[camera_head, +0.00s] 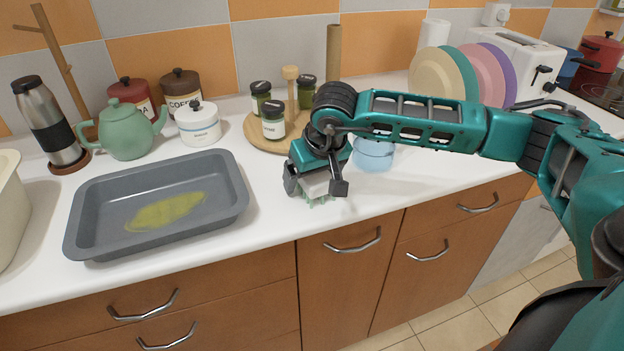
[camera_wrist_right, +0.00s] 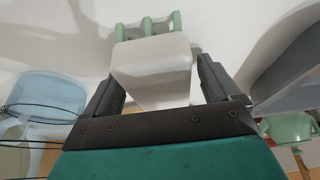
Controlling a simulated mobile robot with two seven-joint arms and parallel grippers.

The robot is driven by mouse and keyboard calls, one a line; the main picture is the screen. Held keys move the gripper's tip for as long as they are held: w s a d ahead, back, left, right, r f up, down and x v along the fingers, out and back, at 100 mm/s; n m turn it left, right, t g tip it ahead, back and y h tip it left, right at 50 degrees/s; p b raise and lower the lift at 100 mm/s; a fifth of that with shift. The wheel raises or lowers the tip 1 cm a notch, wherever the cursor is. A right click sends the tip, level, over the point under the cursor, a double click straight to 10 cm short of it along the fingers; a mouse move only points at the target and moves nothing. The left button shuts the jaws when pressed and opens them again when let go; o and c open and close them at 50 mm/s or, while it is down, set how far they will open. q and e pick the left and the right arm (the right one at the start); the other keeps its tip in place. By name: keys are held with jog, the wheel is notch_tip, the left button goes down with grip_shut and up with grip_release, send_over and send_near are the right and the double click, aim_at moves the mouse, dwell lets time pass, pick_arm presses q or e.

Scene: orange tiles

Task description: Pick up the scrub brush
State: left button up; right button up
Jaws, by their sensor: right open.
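The scrub brush (camera_head: 318,185) has a pale block body and green bristles. In the head view it is on the white counter, right of the grey pan, partly hidden by my right gripper (camera_head: 317,187). In the right wrist view the brush (camera_wrist_right: 155,65) has its pale body between the two dark fingers of my right gripper (camera_wrist_right: 158,85), with green bristles beyond. The fingers are open on either side, with a visible gap at the right finger. My left gripper is not in view.
A grey baking pan (camera_head: 84,213) with a yellow-green stain lies left of the brush. A blue container (camera_head: 373,153) stands just right of my gripper. Behind is a round wooden board (camera_head: 262,142) with several jars. Bare counter lies in front.

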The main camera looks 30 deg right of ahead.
jog(key=shift+f, duration=0.1)
dwell(0.3)
jog(key=c, duration=1.1)
